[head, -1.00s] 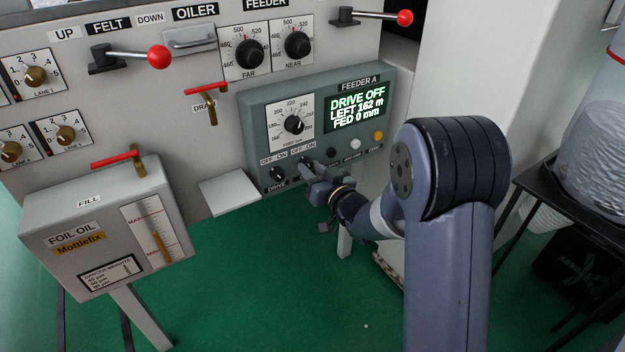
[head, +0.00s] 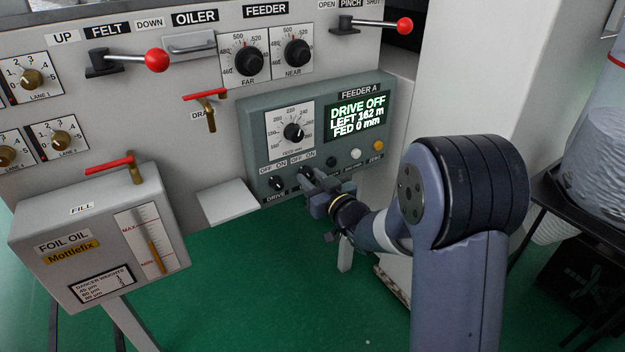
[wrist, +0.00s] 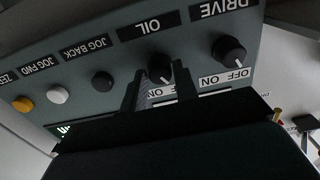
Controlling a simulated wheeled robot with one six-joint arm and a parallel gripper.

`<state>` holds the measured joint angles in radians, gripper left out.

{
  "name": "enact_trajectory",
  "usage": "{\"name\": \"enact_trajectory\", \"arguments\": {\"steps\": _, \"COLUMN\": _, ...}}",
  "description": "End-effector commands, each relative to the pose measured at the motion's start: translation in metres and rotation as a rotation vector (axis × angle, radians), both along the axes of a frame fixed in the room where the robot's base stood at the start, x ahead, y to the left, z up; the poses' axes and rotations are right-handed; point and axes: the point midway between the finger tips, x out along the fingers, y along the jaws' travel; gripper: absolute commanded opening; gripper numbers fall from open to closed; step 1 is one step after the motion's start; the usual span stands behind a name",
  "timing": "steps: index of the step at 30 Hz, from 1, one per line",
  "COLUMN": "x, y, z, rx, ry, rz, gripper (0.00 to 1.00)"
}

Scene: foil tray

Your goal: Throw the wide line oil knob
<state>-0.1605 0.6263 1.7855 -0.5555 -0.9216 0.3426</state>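The oil knob (wrist: 159,68) is a round black knob beside the OIL label on the feeder panel, seen upside down in the wrist view. My gripper (wrist: 160,78) has one finger on each side of it, with a narrow gap seeming to show between fingers and knob. The ON mark shows between the fingers; a finger hides the OFF mark. The knob's pointer is hard to read. In the head view my gripper (head: 308,180) is at the knob and largely covers it. The feeder display (head: 357,117) reads DRIVE OFF, LEFT 162 m, FED 0 mm.
The drive knob (wrist: 229,50) is next to the oil knob. The black jog back button (wrist: 102,82), a white button (wrist: 58,95) and a yellow button (wrist: 23,104) are on the other side. A pale shelf (head: 228,203) juts out left of the feeder box.

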Motion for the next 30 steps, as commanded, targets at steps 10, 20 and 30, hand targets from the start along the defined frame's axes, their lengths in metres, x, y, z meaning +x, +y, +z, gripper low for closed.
{"name": "enact_trajectory", "arguments": {"steps": 10, "x": 0.000, "y": 0.000, "z": 0.000, "rx": 0.001, "ry": 0.001, "rz": 0.000, "gripper": 0.48}}
{"name": "enact_trajectory", "arguments": {"steps": 20, "x": -0.016, "y": -0.011, "z": 0.001, "rx": 0.000, "ry": 0.002, "rz": -0.001, "gripper": 0.48}}
{"name": "enact_trajectory", "arguments": {"steps": 30, "x": -0.069, "y": -0.048, "z": 0.001, "rx": 0.001, "ry": 0.003, "rz": -0.003, "gripper": 0.48}}
